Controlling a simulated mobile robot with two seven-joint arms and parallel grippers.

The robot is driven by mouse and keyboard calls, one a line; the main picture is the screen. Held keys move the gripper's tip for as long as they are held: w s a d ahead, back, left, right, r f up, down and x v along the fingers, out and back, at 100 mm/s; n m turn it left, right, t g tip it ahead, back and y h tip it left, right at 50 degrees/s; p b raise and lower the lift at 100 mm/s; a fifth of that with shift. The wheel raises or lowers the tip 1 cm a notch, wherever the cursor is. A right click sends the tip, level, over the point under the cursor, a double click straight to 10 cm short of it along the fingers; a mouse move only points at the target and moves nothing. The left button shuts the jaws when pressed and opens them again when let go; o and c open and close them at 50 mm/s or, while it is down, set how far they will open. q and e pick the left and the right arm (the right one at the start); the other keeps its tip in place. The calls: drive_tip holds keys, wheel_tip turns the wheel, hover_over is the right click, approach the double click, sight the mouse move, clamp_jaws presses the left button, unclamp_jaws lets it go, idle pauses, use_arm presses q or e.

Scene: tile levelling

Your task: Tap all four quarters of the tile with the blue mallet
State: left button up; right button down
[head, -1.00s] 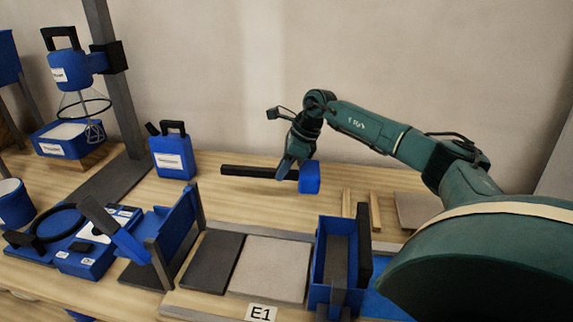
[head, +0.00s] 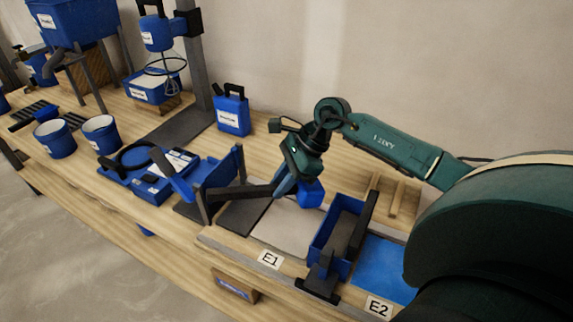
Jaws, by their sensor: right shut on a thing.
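My right gripper (head: 284,187) is shut on the black handle (head: 238,194) of the blue mallet, close to its blue head (head: 311,194). The handle points left, with its far end in front of the blue upright panel. The light grey square tile (head: 287,232) lies in the bay marked E1, beside a dark grey slab. The mallet head appears over the tile's far part and hides some of it. I cannot tell whether head and tile touch. My left gripper is not in view.
A blue open box (head: 341,228) with dark parts stands right of the tile. The blue panel (head: 222,175) and tool tray (head: 150,188) stand to its left. A blue canister (head: 232,112) is behind. Wooden strips (head: 396,200) lie at the back right.

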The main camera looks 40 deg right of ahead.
drive_tip(key=shift+s+a+r, duration=0.15)
drive_tip(key=shift+s+a, duration=0.05)
drive_tip(key=shift+a, duration=0.05)
drive_tip(key=shift+f, duration=0.25)
wheel_tip(320, 180, down, 6)
drive_tip(key=b, duration=0.4)
drive_tip(key=shift+f, duration=0.25)
drive_tip(key=shift+f+b, duration=0.55)
drive_tip(key=shift+f, duration=0.2)
drive_tip(key=shift+r+p, duration=1.35)
drive_tip(key=shift+r, duration=0.95)
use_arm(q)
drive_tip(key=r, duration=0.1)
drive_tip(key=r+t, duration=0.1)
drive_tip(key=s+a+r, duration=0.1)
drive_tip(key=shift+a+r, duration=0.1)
